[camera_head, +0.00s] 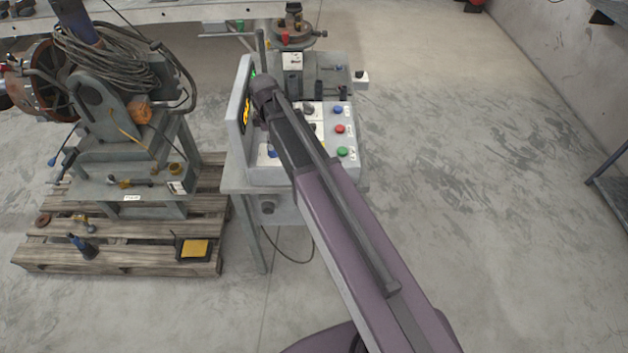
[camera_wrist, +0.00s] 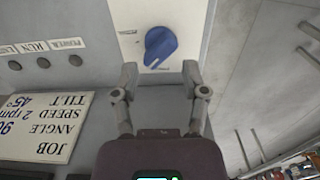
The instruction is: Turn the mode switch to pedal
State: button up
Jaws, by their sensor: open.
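A blue knob (camera_wrist: 160,46) sits on a white plate (camera_wrist: 128,16) in the wrist view, where lettering appears upside down. The knob's narrow end points down-left there, and its small labels are too blurred to read. My gripper (camera_wrist: 160,72) is open and empty. Its two fingertips are spread on either side of the knob's lower end, with the knob slightly beyond them; I cannot tell whether they touch anything. In the head view, a blue control (camera_head: 272,153) shows on the grey console (camera_head: 235,165), left of my arm. My arm hides the gripper there.
Red (camera_head: 339,129) and green (camera_head: 342,151) buttons are on the console's right side. A display with yellow digits (camera_head: 246,109) stands at its left. A job sign (camera_wrist: 45,125) lies near my gripper. A pallet (camera_head: 120,262) with machinery stands left.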

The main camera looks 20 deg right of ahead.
jog(key=shift+r+p, duration=5.05)
jog(key=shift+r, duration=0.35)
jog(key=s+d+f+m+b, duration=0.4)
jog(key=s+f+m+b, duration=0.3)
jog(key=s, duration=0.1)
jog(key=s+d+f+m+b, duration=0.4)
jog(key=s+f+m+b, duration=0.4)
jog(key=s, duration=0.1)
jog(key=shift+s+d, duration=0.2)
jog(key=shift+d, duration=0.05)
jog(key=w+a+r+n+p, duration=0.3)
jog(key=w+a+r+p, duration=0.1)
jog(key=w+r+p, duration=0.3)
jog(key=w+a+r+n+p, duration=0.3)
jog(key=w+r+p, duration=0.4)
jog(key=w, duration=0.3)
jog(key=shift+w+a+r+p, duration=0.2)
jog(key=shift+a+r+p, duration=0.15)
jog(key=shift+a, duration=0.4)
jog(key=shift+f, duration=0.2)
notch_tip(320, 180, down, 13)
jog(key=b, duration=1.3)
jog(key=shift+f+b, duration=0.2)
jog(key=shift+b, duration=0.2)
